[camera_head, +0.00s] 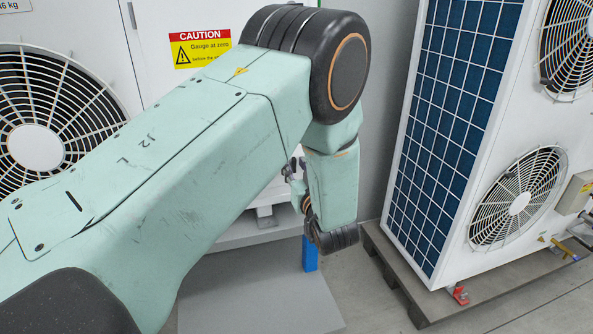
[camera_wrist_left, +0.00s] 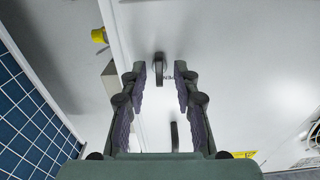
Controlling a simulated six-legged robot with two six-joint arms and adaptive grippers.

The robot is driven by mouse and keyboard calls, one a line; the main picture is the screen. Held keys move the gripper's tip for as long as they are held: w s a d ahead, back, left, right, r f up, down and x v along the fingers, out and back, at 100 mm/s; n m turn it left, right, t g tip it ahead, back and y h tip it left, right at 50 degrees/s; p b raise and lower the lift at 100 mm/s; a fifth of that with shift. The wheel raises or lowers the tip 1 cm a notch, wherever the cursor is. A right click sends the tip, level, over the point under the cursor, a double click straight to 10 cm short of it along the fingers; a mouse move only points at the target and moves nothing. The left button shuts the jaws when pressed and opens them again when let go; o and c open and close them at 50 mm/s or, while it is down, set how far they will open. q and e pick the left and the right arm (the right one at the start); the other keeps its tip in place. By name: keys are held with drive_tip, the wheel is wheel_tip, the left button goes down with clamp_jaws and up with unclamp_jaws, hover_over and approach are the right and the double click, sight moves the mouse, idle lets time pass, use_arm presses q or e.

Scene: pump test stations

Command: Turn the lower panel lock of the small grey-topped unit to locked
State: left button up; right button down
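My left gripper (camera_wrist_left: 160,70) is open, with its two dark fingers apart in the left wrist view. A small dark panel lock (camera_wrist_left: 159,62) on a white panel (camera_wrist_left: 230,60) shows between the fingertips, with a gap on both sides. A second dark, elongated shape (camera_wrist_left: 174,136) shows nearer the palm; I cannot tell whether it is a lock or a shadow. In the head view my left gripper (camera_head: 297,188) is partly hidden by its own wrist and sits before a white unit (camera_head: 205,18). My arm covers most of that unit's front. My right gripper is not in view.
A white unit with blue finned side (camera_head: 445,120) stands on a dark pallet (camera_head: 400,285) at right. A blue upright piece (camera_head: 310,254) shows below my gripper. A grey flat surface (camera_head: 260,305) lies in front. A yellow cap (camera_wrist_left: 99,36) shows in the wrist view.

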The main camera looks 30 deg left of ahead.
use_arm(q)
drive_tip(key=shift+w, duration=0.1)
drive_tip(key=shift+c, duration=0.3)
clamp_jaws()
